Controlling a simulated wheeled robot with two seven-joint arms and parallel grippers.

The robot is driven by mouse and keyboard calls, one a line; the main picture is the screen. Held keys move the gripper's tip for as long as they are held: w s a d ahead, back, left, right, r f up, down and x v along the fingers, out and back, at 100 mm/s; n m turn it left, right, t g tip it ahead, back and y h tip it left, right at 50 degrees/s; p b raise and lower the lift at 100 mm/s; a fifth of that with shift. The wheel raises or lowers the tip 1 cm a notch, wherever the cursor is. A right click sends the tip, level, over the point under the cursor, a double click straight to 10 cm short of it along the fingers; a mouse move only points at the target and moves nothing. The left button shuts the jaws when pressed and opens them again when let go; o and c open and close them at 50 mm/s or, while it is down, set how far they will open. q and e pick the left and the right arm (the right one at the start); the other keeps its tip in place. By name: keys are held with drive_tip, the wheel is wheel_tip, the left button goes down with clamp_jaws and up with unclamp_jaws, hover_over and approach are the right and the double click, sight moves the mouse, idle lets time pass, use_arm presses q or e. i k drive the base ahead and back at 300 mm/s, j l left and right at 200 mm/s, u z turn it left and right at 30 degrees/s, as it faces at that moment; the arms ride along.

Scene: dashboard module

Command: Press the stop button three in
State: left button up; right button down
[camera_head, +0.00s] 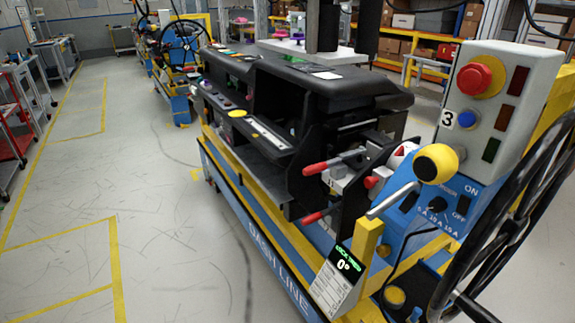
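A grey control box (516,62) stands at the upper right. It carries a large red mushroom button (473,76) on a yellow ring. Below the red button is a white label (446,118) with the number 3, beside a blue round button (467,120). Three dark indicator windows line the box's right side, two dark red (517,81) and one dark green (491,149). From this angle I cannot tell whether the red button is pushed in. Neither of my grippers is in view, and nothing touches the box.
A black dashboard (300,85) sits on a blue and yellow cart in the middle. A dark steering wheel (490,215) is at the right edge. Red-handled clamps (335,163) stick out nearby. Open floor lies at the left.

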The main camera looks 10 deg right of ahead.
sight(471, 79)
drive_tip(key=z, duration=1.4)
